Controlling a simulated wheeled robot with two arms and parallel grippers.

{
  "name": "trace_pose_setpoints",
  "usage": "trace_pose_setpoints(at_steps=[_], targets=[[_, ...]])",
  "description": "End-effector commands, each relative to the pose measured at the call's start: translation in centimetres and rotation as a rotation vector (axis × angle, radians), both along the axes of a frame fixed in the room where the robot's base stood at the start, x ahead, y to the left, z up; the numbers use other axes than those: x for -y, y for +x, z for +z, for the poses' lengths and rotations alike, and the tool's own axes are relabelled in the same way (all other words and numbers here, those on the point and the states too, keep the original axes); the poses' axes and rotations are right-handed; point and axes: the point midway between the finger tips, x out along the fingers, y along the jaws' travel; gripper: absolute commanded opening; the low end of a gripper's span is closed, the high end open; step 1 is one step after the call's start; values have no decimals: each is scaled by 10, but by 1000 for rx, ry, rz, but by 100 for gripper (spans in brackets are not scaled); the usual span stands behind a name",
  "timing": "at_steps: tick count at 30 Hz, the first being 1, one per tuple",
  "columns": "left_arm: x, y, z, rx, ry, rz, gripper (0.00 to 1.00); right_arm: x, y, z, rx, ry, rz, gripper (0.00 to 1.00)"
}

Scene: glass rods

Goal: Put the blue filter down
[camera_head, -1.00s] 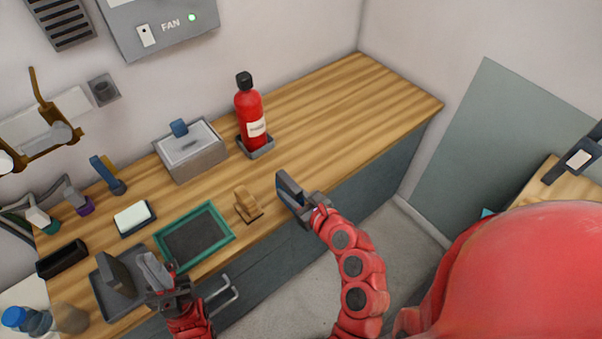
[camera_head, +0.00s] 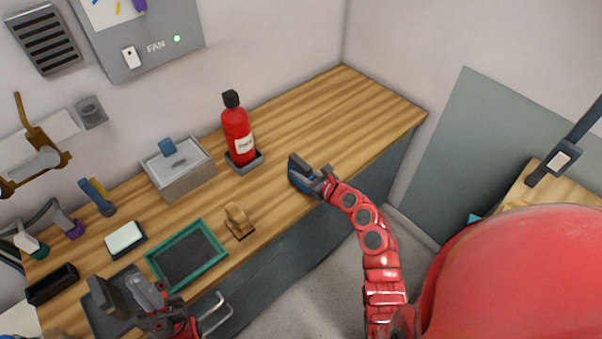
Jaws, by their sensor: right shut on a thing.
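The blue filter (camera_head: 301,184) is a small blue piece, mostly hidden between the dark fingers of my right gripper (camera_head: 306,176). That gripper is shut on it, over the front part of the wooden bench (camera_head: 330,110), right of the red bottle. I cannot tell whether the filter touches the bench top. My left gripper (camera_head: 130,294) is over the dark tray at the lower left. Its fingers look apart, with nothing visible between them.
The red bottle (camera_head: 238,137) stands in a grey holder. A grey lidded box (camera_head: 180,178), a wooden block (camera_head: 238,220), a green-framed dark mat (camera_head: 186,255) and a white pad (camera_head: 125,239) are on the bench. The bench's right end is clear.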

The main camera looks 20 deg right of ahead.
Motion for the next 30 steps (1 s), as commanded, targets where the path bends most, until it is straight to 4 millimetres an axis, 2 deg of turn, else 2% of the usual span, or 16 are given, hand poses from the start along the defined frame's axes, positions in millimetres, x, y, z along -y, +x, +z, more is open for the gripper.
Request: trace_pose_setpoints(at_steps=[2,13,14,18,30], targets=[[0,0,-1,0,0,0,0,0,0,-7,-2,-1,1,0],[0,0,-2,0,0,0,0,0,0,-10,1,-1,-1,0],[0,0,-2,0,0,0,0,0,0,-9,2,-2,0,33],[0,0,-2,0,0,0,0,0,0,-9,2,-3,0,58],[0,0,-1,0,0,0,0,2,-3,-5,2,-3,-1,60]])
